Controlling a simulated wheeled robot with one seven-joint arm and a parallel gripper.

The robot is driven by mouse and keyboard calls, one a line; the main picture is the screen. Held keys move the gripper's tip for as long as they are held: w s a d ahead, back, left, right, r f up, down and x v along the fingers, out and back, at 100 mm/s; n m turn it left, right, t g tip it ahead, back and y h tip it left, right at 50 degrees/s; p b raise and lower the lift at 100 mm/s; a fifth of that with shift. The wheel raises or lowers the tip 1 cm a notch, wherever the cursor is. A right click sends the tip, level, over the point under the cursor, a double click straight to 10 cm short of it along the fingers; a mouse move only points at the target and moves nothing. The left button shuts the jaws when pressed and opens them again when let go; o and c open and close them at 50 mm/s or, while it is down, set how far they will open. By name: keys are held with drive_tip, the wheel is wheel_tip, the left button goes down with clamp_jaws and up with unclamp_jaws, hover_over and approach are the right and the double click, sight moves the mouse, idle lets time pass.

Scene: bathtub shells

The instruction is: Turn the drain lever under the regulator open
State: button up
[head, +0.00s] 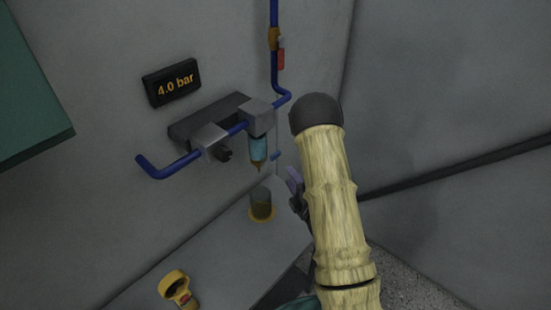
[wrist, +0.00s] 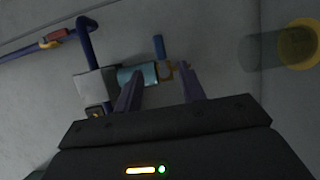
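The regulator is a grey block (head: 257,117) on the blue pipe, with a light-blue bowl (head: 258,148) hanging under it. In the wrist view the bowl (wrist: 138,75) ends in a small brass-coloured drain (wrist: 167,70). A short blue lever (wrist: 158,46) sticks out sideways from the drain; it also shows in the head view (head: 276,156). My gripper (wrist: 161,70) is open and empty, its two purple fingers pointing at the drain, one over the bowl side and one past the drain's end. In the head view my gripper (head: 294,180) is partly hidden by my arm. Contact cannot be told.
A greenish cup with a yellow rim (head: 261,205) stands on the grey bench below the bowl. A second grey block with a dark knob (head: 213,140) is to the left. A display (head: 171,83) reads 4.0 bar. A red-handled valve (head: 281,53) and a yellow object (head: 177,289) also show.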

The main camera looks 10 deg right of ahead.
sight(276, 157)
drive_tip(key=p+x, duration=0.4)
drive_tip(key=x, duration=0.6)
drive_tip(key=shift+w+r+p, duration=0.15)
drive_tip(key=shift+w+p, duration=0.05)
drive_tip(key=shift+p, duration=0.2)
drive_tip(key=shift+w+a, duration=0.15)
drive_tip(key=shift+w, duration=0.5)
clamp_jaws()
